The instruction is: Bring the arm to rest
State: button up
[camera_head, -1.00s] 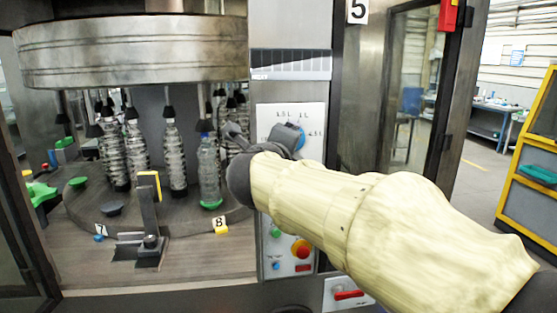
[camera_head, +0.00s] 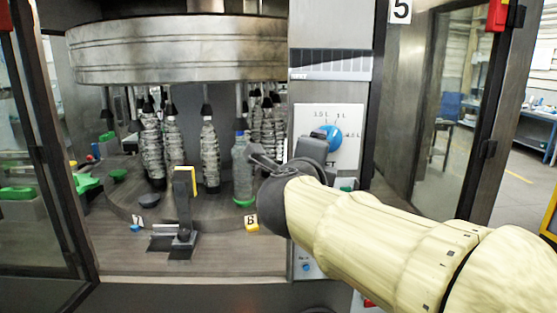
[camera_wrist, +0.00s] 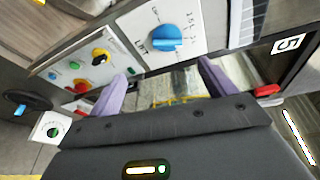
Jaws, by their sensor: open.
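My arm reaches in from the lower right in the head view. My gripper (camera_head: 268,160) is in front of the machine's control panel, near the blue selector knob (camera_head: 328,137), and covers the panel's lower part. In the wrist view, the two purple fingers of my gripper (camera_wrist: 163,88) stand wide apart with nothing between them. The knob (camera_wrist: 167,38) is beyond them, apart from both fingers, with its bar roughly level in that picture.
A row of bottles (camera_head: 207,155) hangs under the metal drum (camera_head: 180,50). A yellow-topped bracket (camera_head: 184,190) stands on the machine deck. Glass doors (camera_head: 440,110) flank the opening. The wrist view shows a red button (camera_wrist: 81,88) and a yellow selector (camera_wrist: 101,56).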

notch_tip(320, 180, down, 21)
jog(key=n+g+y, duration=0.4)
jog(key=n+y, duration=0.2)
jog(key=n, duration=0.9)
jog(key=s+d+f+n+g, duration=0.3)
jog(key=s+f+n+g, duration=0.1)
jog(key=s+f, duration=0.4)
jog(key=s+d+f+n+g+h, duration=0.1)
jog(key=s+d+f+n+g, duration=0.2)
jog(key=s+f, duration=0.4)
notch_tip(320, 180, down, 3)
jog(key=shift+s+d+r+n+g, duration=0.25)
jog(key=shift+s+n+g, duration=0.15)
jog(key=shift+n+g, duration=0.5)
